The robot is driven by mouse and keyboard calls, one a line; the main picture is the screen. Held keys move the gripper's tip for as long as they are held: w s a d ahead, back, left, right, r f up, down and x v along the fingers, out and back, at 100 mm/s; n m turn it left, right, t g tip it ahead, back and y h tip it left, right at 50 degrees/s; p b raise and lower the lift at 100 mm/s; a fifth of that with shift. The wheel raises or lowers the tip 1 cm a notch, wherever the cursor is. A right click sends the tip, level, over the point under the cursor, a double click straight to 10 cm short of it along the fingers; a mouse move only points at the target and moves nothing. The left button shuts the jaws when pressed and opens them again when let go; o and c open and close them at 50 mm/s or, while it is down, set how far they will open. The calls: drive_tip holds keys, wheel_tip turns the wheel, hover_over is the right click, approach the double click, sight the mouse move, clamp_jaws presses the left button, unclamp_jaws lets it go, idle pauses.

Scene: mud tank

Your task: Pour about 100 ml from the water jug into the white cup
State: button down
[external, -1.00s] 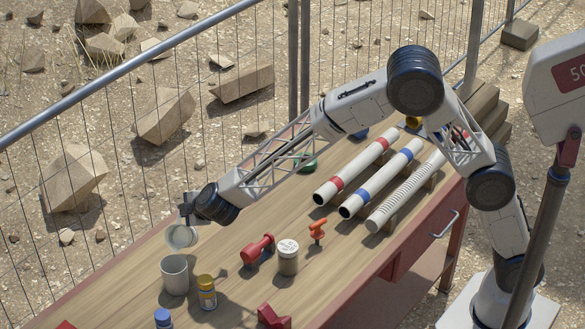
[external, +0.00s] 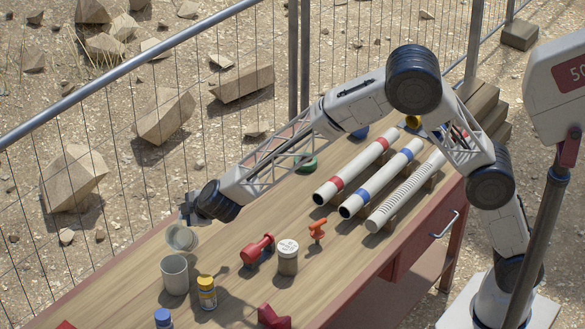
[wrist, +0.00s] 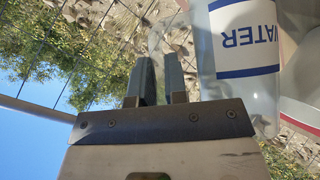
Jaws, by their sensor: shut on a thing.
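The water jug (wrist: 247,60) is clear, with a white and blue label reading WATER, which shows upside down in the wrist view. In the external view the jug (external: 182,238) hangs tilted above and just behind the white cup. My gripper (wrist: 157,75) is shut on the jug, apparently at its handle; in the external view my gripper (external: 190,209) is at the jug's upper side. The white cup (external: 174,275) stands upright on the bench. Its inside and any water in it cannot be made out. No stream of water is visible.
Several pipes (external: 355,170) lie at the right. A wire fence (external: 120,130) runs behind the bench.

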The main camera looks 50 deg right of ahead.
sight(183, 231)
drive_tip(key=shift+w+d+f, duration=0.15)
drive_tip(key=shift+d+f, duration=0.05)
drive_tip(key=shift+f, duration=0.2)
drive_tip(key=shift+w+d+f+m+g+y, duration=0.25)
drive_tip(key=shift+d+m+g+y, duration=0.05)
drive_tip(key=shift+d+y, duration=0.15)
drive_tip(key=shift+w+d+f+m+g+y, duration=0.25)
drive_tip(key=shift+d+m+g+y, duration=0.05)
drive_tip(key=shift+d+y, duration=0.1)
drive_tip(key=shift+w+d+f+m+g+y+p, duration=0.35)
drive_tip(key=shift+d+f+g+y, duration=0.2)
drive_tip(key=shift+d+y, duration=0.1)
drive_tip(key=shift+w+d+f+m+g+y+p, duration=0.25)
drive_tip(key=shift+w+d+f+m+y+p, duration=0.1)
drive_tip(key=shift+d+f+y, duration=0.25)
drive_tip(key=shift+w+d+f+m+g+y, duration=0.1)
drive_tip(key=shift+d+f+m+g+y, duration=0.1)
drive_tip(key=shift+f+y, duration=0.2)
drive_tip(key=shift+w+d+f+m+g+y, duration=0.1)
drive_tip(key=shift+f+m+g+y, duration=0.15)
drive_tip(key=shift+f, duration=0.25)
